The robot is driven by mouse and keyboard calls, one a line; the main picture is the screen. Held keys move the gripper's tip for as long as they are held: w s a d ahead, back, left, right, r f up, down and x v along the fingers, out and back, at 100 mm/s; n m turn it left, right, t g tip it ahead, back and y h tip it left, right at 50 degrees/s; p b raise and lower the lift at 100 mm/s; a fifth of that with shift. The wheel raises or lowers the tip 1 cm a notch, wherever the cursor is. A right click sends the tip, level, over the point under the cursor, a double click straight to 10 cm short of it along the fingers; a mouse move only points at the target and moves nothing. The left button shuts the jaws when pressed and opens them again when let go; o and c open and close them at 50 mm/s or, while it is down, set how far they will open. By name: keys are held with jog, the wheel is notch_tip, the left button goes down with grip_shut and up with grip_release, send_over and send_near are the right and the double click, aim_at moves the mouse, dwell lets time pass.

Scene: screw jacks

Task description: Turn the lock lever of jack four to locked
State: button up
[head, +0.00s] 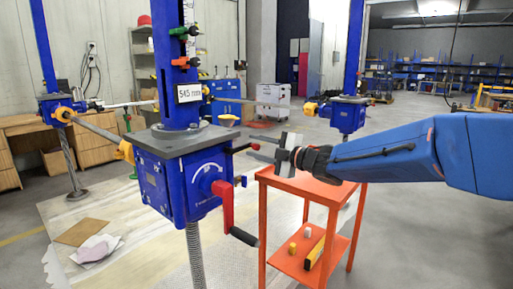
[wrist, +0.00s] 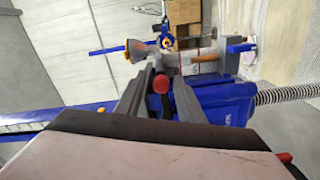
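The nearest blue jack (head: 180,180) stands upright with a "545 mm" sign on its column; I see no jack number. A dark lever with a red knob (head: 255,146) sticks out to the right from its top housing. A red lever (head: 224,203) hangs down on its front, beside a white arc marking. My gripper (head: 273,150) is open just right of the knob, at about its height. In the wrist view the red knob (wrist: 161,84) appears between the two open fingers of my gripper (wrist: 158,68). I cannot tell whether a finger touches it.
Other blue jacks (head: 342,116) stand behind, joined by shafts. Brown and pink sheets lie on the floor at left.

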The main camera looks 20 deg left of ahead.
jog(key=v, duration=1.7)
jog(key=shift+s+d, duration=0.1)
jog(key=shift+d, duration=0.1)
jog(key=w+d+m+t+h, duration=0.3)
jog(key=d+m+t+h, duration=0.5)
jog(key=d, duration=0.6)
jog(key=s+d+f+m+g+h, duration=0.1)
jog(key=s+d+f+m+h, duration=0.3)
jog(key=d, duration=0.4)
jog(key=s+d+f+m+h, duration=0.2)
jog(key=d+m+h, duration=0.1)
jog(key=d+m, duration=0.45)
jog(key=s+d+f+m+g+h, duration=0.1)
jog(key=s+d+f+m+g, duration=0.1)
jog(key=s+d+f, duration=0.3)
jog(key=s+d+f+m+g+h, duration=0.2)
jog(key=s+f+m, duration=0.1)
jog(key=s, duration=0.3)
jog(key=s+f+m+g, duration=0.1)
jog(key=s+f, duration=0.3)
jog(key=s, duration=0.4)
jog(key=s+f+m+g+y, duration=0.1)
jog(key=s+f+g, duration=0.3)
jog(key=s, duration=0.4)
jog(key=shift+s+a+f+m, duration=0.25)
jog(key=shift+f+m, duration=0.05)
jog(key=shift+m, duration=0.45)
